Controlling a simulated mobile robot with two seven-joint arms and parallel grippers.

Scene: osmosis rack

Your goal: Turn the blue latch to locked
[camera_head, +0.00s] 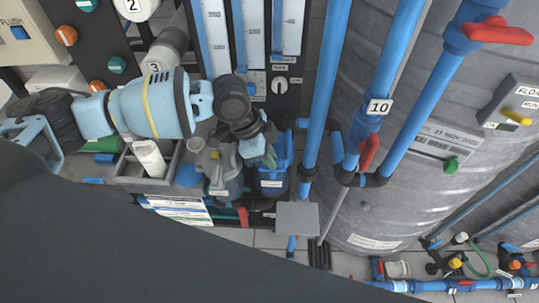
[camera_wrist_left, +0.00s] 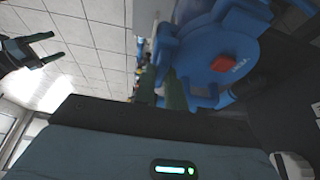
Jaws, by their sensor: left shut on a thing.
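My left gripper (camera_head: 268,154) reaches in from the left over a blue-topped filter housing (camera_head: 274,179) in the head view. It is shut at the blue part on top, which looks like the latch, but the fingers and wrist hide most of it. In the left wrist view a round blue cap (camera_wrist_left: 218,42) with a red button and blue lugs stands close in front of the wrist. The exact contact is hard to see. My right gripper (camera_wrist_left: 48,48) shows at the upper left of the left wrist view, fingers apart and empty, away from the rack.
A grey filter housing (camera_head: 221,168) stands just left of the blue one. Blue pipes (camera_head: 325,80) and a grey tank (camera_head: 430,90) rise to the right. A red valve handle (camera_head: 369,152) sits on the pipes. Flow meters (camera_head: 250,35) are behind.

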